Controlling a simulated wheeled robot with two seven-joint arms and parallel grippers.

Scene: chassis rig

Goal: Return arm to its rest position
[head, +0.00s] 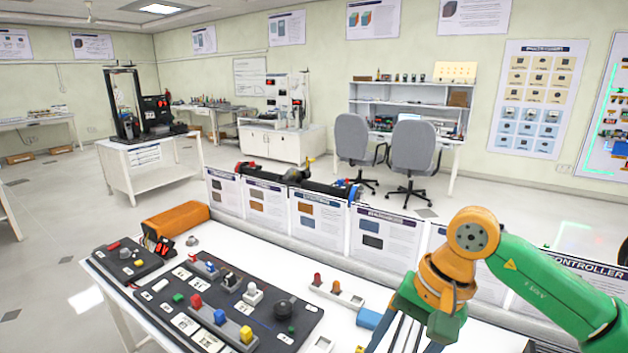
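My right arm (545,285), green with orange joints, comes in from the right and bends down over the right part of the white table. Its wrist end (428,300) points down toward the bottom edge of the head view. The fingers of my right gripper (400,336) are partly cut off and blend with dark strips there, so I cannot tell whether they are open or shut. I see nothing clearly held. My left arm and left gripper are not in view.
The white table (345,335) carries a black panel (165,318) with several coloured blocks and knobs, a smaller panel (128,260), an orange-brown box (175,221) and a light strip with small pegs (337,293). Upright printed boards (320,222) line its far edge.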

